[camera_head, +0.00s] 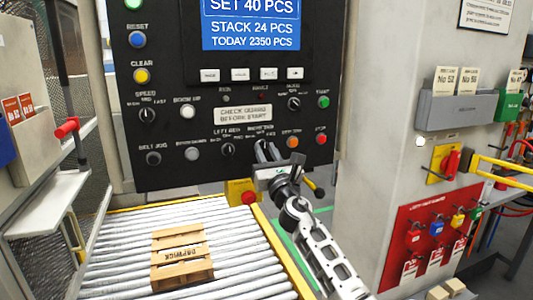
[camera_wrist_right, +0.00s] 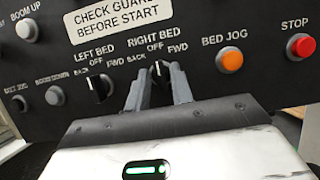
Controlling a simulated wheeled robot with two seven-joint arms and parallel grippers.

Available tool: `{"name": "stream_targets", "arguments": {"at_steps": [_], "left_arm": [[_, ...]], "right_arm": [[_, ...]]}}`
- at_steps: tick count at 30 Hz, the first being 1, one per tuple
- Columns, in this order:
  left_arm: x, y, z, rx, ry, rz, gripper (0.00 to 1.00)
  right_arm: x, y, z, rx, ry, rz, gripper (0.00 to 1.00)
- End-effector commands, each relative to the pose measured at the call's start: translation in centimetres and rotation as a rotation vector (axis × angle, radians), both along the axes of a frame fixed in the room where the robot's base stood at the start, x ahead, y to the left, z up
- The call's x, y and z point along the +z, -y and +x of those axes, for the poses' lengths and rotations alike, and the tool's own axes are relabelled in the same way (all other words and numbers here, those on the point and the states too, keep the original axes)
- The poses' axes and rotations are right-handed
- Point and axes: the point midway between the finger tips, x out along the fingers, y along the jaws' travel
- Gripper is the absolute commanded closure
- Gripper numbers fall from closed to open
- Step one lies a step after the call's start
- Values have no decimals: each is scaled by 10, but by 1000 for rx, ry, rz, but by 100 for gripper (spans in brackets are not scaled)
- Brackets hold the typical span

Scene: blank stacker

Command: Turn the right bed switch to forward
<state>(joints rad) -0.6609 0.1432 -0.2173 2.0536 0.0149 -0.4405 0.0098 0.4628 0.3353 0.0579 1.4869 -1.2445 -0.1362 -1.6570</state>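The right bed switch (camera_wrist_right: 158,71) is a small black rotary knob on the dark control panel, labelled BACK, OFF and FWD. Its white mark points roughly up, near OFF. My right gripper (camera_wrist_right: 162,82) is at the panel, with its two grey fingers apart, one on each side of the knob. I cannot tell whether either finger touches it. In the head view my right gripper (camera_head: 267,150) covers most of the switch. My left gripper is not in view.
The left bed switch (camera_wrist_right: 97,89) is just left of the fingers. The orange bed jog button (camera_wrist_right: 231,61) and red stop button (camera_wrist_right: 301,46) are to the right. Below the panel are a red-and-yellow box (camera_head: 241,192) and a roller conveyor (camera_head: 118,252) carrying a wooden pallet (camera_head: 182,257).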

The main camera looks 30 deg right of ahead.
Motion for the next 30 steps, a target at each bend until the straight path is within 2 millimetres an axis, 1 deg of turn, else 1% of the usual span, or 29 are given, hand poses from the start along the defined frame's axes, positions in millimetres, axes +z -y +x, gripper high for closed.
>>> {"name": "stream_targets", "arguments": {"at_steps": [5,11,24,30], "left_arm": [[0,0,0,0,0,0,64],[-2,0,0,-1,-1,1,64],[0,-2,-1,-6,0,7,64],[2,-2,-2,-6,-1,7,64]], "right_arm": [[0,-1,0,1,8,33,100],[0,-1,0,0,34,135,100],[1,-4,1,1,118,495,100],[1,-4,1,1,151,630,100]]}}
